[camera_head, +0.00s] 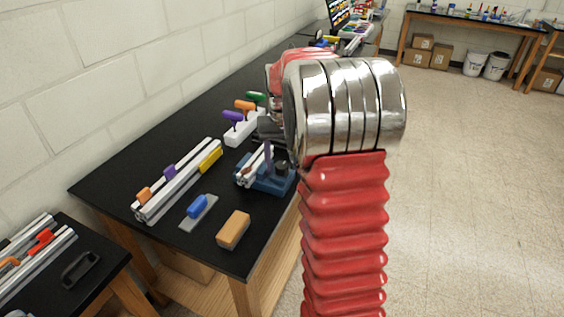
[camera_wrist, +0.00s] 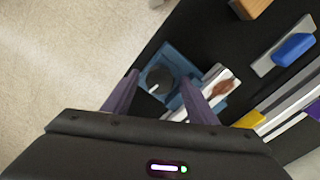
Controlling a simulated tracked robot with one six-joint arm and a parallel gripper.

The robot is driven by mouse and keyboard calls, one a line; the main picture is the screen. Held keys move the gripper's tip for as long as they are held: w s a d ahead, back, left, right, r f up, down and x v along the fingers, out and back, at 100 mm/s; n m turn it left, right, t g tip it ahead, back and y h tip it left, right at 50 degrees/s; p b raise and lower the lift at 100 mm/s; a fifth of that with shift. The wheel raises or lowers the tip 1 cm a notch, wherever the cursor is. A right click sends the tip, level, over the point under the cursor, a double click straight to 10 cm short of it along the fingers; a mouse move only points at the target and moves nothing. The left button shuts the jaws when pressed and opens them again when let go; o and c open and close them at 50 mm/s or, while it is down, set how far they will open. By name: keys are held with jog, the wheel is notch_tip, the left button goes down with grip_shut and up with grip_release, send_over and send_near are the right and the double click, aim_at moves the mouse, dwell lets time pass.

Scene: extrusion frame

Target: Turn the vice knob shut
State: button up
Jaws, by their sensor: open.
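The blue vice (camera_head: 272,186) stands near the front edge of the black table in the head view, partly behind my arm. It also shows in the wrist view (camera_wrist: 172,54). Its dark round knob (camera_wrist: 158,78) has a pale line on top; it shows small in the head view (camera_head: 282,166). A silver extrusion (camera_wrist: 217,97) with a brown piece on it lies beside the vice body. My gripper (camera_wrist: 159,89) is open, its purple fingers on either side of the knob in the picture. Whether they touch it I cannot tell.
A tan block (camera_head: 233,230) and a blue-handled grey tool (camera_head: 197,208) lie at the near end. Long extrusions (camera_head: 177,187) with coloured clips lie left of the vice. A white holder (camera_head: 241,131) with coloured handles stands behind. Open floor (camera_head: 470,200) is to the right.

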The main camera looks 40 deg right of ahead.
aim_at(282, 165)
notch_tip(282, 165, up, 14)
jog(key=shift+f, duration=0.15)
dwell(0.4)
jog(key=shift+r+n, duration=0.25)
jog(key=shift+n, duration=1.05)
jog(key=shift+f, duration=0.15)
notch_tip(282, 165, down, 14)
jog(key=shift+r, duration=0.2)
jog(key=shift+c, duration=0.2)
jog(key=c, duration=1)
